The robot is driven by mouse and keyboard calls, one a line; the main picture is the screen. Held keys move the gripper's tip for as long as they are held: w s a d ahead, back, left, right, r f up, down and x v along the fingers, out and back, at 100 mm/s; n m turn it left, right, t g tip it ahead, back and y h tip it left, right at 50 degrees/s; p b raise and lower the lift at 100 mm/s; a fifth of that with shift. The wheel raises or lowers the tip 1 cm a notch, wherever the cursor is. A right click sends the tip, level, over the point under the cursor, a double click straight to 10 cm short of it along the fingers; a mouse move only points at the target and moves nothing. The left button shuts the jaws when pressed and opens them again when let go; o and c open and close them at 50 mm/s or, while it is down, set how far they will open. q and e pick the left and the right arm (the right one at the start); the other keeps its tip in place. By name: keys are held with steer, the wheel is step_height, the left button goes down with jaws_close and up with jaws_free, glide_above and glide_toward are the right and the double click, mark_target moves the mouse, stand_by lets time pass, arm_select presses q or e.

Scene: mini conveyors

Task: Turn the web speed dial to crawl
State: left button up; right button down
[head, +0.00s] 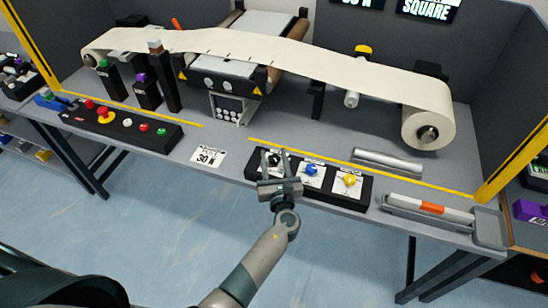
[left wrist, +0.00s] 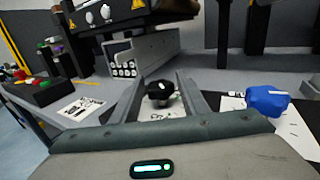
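A black dial panel (head: 367,196) lies near the table's front edge and carries a black knob, a blue knob (head: 312,170) and a yellow knob (head: 349,180), each on a white card. The print on the cards is too small to read, so I cannot tell by label which is web speed. My left gripper (head: 274,158) is open over the leftmost card. In the left wrist view, the black knob (left wrist: 159,91) shows between its two spread fingers, with a gap on both sides. The blue knob (left wrist: 267,100) is right of the right finger. My right gripper is not in view.
A button box (head: 120,127) with a red mushroom button is at left. A "30 N" card (head: 208,156) lies left of the panel. A metal bar (head: 387,161) lies behind it; a tray (head: 490,228) is at right. The cream web (head: 330,70) runs above.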

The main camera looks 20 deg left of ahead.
arm_select(q)
steer(key=shift+s, duration=0.1)
stand_by(0.3)
steer(key=shift+s+d, duration=0.3)
steer(key=shift+s, duration=0.25)
steer(key=p+v, duration=0.1)
steer(key=v, duration=1.5)
